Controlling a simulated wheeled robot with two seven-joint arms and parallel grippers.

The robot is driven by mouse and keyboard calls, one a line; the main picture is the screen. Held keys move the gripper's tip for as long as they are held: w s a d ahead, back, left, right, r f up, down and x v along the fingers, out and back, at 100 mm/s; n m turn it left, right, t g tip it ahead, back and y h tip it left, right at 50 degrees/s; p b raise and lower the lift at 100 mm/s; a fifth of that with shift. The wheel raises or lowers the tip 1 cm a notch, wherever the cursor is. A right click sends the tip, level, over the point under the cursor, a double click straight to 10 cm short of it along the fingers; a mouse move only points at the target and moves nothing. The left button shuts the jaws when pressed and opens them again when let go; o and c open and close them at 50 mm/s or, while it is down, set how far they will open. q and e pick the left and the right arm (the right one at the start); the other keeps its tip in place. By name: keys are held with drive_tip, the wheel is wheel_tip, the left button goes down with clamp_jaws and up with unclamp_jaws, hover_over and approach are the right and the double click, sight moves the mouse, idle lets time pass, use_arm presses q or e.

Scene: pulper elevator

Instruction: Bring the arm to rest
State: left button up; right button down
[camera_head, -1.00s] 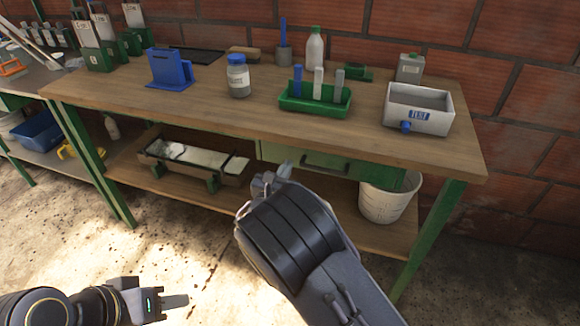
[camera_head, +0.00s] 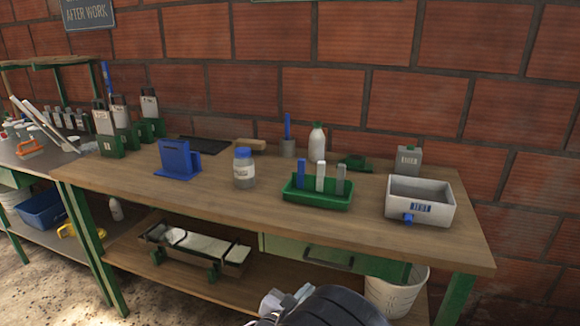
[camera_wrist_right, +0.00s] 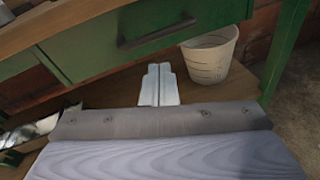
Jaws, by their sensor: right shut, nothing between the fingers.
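My right gripper (camera_head: 287,299) shows at the bottom edge of the head view, in front of the bench's lower shelf and below the drawer. In the right wrist view its two pale fingers (camera_wrist_right: 158,85) lie side by side, shut, with nothing between them. Most of my right arm is cut off by the bottom of the head view. My left gripper is out of both current views.
The wooden bench (camera_head: 400,245) holds a green rack (camera_head: 318,195), a jar (camera_head: 244,168), a blue stand (camera_head: 177,160) and a grey box (camera_head: 420,200). A drawer (camera_head: 330,258) is under its top. A white bucket (camera_wrist_right: 211,55) and a tray (camera_head: 195,247) are below.

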drive_tip(key=s+d+m+g, duration=0.4)
drive_tip(key=d+m+g, duration=0.25)
drive_tip(key=d, duration=0.55)
drive_tip(key=s+d+m+g+y, duration=0.3)
drive_tip(key=s+d+m, duration=0.1)
drive_tip(key=s+m, duration=0.35)
drive_tip(key=s+d+m+g+y, duration=0.35)
drive_tip(key=s+d+m, duration=0.2)
drive_tip(key=s, duration=0.25)
drive_tip(key=s+a+r+m+t+y, duration=0.45)
drive_tip(key=s+m, duration=0.35)
drive_tip(key=m, duration=0.2)
wheel_tip(320, 180, up, 17)
drive_tip(key=p, duration=1.6)
drive_tip(key=shift+d+f+y, duration=0.2)
drive_tip(key=shift+d+y, duration=0.1)
drive_tip(key=shift+y, duration=0.1)
